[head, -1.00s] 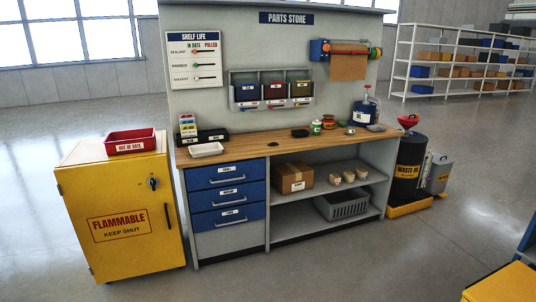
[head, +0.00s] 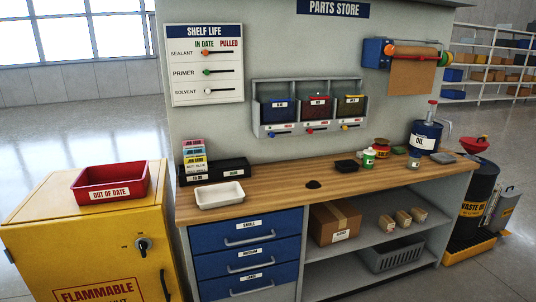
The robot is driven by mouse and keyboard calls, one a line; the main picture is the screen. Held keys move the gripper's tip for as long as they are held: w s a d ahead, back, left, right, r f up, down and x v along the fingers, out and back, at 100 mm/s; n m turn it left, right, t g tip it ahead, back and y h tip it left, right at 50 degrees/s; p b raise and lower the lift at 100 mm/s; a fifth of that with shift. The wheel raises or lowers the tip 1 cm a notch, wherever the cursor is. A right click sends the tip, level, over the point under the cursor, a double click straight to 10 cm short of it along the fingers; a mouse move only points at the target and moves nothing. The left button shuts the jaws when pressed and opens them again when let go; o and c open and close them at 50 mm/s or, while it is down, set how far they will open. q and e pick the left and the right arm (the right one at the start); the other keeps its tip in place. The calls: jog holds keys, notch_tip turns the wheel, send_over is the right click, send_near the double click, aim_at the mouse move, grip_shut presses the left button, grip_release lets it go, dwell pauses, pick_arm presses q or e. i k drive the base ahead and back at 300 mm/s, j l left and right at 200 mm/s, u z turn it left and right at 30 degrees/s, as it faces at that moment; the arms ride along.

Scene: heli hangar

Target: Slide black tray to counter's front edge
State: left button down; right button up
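The wooden counter (head: 268,192) runs across the middle of the view. A small flat black tray-like object (head: 346,166) lies toward the back of it, left of a green-and-white can (head: 369,158). A smaller dark object (head: 313,184) lies nearer the middle of the counter. A long black labelled box (head: 228,168) stands at the back left, beside stacked coloured cards (head: 194,158). I cannot tell for certain which of these black things is the tray. Neither of my grippers is in view.
A white tray (head: 219,195) sits at the counter's left front. A red bin (head: 110,183) stands on the yellow cabinet (head: 85,240) at left. A blue oil container (head: 425,138) stands at the counter's right. The counter's middle front is mostly clear.

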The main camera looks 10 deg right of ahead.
aim_at(344, 165)
jog(key=i+l+z, duration=0.2)
jog(key=i+z, duration=0.15)
jog(key=i, duration=0.15)
jog(key=i+l+z, duration=0.1)
jog(key=i+z, duration=0.2)
jog(key=i, duration=0.15)
jog(key=i+z, duration=0.35)
jog(key=i, duration=0.15)
